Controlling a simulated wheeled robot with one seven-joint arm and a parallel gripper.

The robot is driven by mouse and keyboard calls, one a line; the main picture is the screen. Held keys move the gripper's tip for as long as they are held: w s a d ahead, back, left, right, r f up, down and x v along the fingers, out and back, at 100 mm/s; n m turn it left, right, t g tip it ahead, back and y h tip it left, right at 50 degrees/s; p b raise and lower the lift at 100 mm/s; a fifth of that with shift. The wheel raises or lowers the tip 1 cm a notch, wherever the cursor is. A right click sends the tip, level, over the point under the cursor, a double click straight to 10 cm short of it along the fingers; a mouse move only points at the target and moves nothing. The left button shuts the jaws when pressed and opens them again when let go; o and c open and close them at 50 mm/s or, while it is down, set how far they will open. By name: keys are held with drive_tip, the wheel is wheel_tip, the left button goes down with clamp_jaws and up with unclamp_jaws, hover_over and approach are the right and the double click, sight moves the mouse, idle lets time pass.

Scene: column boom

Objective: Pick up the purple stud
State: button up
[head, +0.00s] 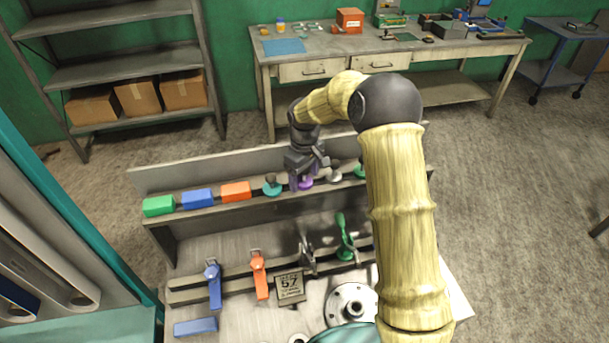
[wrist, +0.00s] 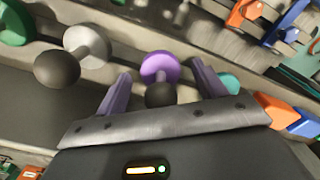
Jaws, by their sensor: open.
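The purple stud (head: 306,183) stands on the upper ledge of the rack, between a teal stud and a grey one. In the wrist view the purple stud (wrist: 160,68) has a round purple disc and a dark knob. My gripper (head: 303,180) is over it, reaching down from behind the ledge. In the wrist view my gripper (wrist: 158,88) is open, with one purple-grey finger on each side of the stud. The dark knob sits between the fingers, close to the palm. I see gaps on both sides and cannot tell any contact.
On the same ledge are the teal stud (head: 271,186), the grey stud (head: 335,173), a green stud (head: 360,171), and orange (head: 235,191), blue (head: 197,198) and green (head: 159,205) blocks. A workbench (head: 390,45) stands behind.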

idle(0.4)
drive_tip(key=c, duration=1.1)
wheel_tip(320, 180, up, 10)
drive_tip(key=b, duration=0.3)
